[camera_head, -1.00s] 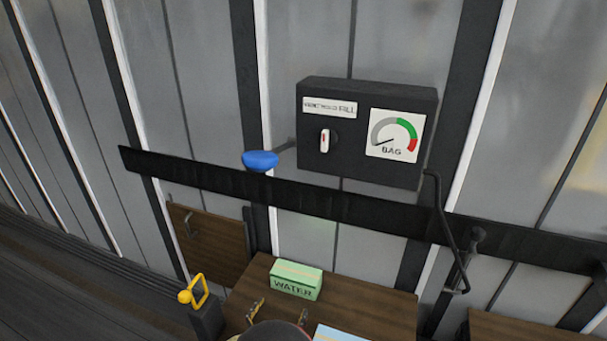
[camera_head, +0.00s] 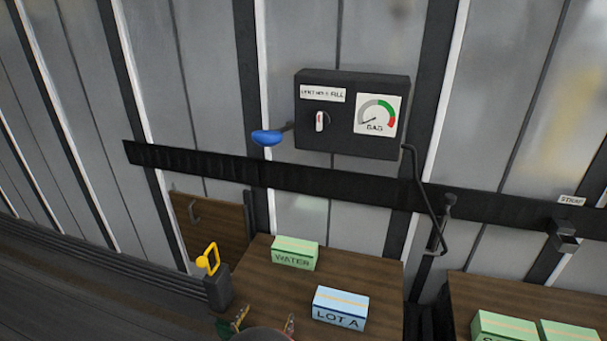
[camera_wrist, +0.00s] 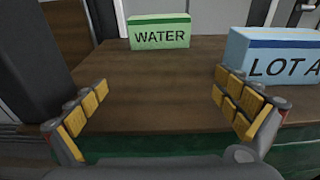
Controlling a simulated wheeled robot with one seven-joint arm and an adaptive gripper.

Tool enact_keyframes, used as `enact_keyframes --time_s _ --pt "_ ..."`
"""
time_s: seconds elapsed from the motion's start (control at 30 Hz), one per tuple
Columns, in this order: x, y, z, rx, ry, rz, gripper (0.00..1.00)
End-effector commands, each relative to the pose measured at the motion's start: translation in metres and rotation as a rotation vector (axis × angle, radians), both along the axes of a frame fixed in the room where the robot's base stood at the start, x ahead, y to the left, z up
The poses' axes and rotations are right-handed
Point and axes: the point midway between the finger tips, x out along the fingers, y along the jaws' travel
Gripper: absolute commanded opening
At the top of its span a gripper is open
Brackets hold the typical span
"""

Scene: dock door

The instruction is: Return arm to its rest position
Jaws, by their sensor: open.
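My gripper (camera_head: 265,323) shows at the bottom edge of the head view, over the near edge of a brown wooden surface. In the wrist view my gripper (camera_wrist: 160,110) is open and empty, its yellow-padded fingers wide apart. A green box marked WATER (camera_head: 295,254) stands on the surface beyond the fingers; it also shows in the wrist view (camera_wrist: 159,31). A blue box marked LOT A (camera_head: 340,308) stands to the right of the gripper; in the wrist view it (camera_wrist: 272,60) is behind the right finger and cut off by the frame. Most of my arm is out of view.
A dark control box (camera_head: 351,115) with a knob, a BAG gauge and a blue-ended lever (camera_head: 268,138) is on the wall above a black rail. A yellow-handled post (camera_head: 217,278) stands at the left. A second surface (camera_head: 480,290) at right holds green boxes.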

Motion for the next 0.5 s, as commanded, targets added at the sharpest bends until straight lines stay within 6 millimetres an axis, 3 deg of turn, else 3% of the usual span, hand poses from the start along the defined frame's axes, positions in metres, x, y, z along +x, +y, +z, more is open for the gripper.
enact_keyframes --time_s 0.27,0.5 --pt "0.01 -0.032 0.029 0.073 0.001 -0.116 1.0" --pt "0.016 -0.079 0.068 0.185 0.0 -0.281 1.0"
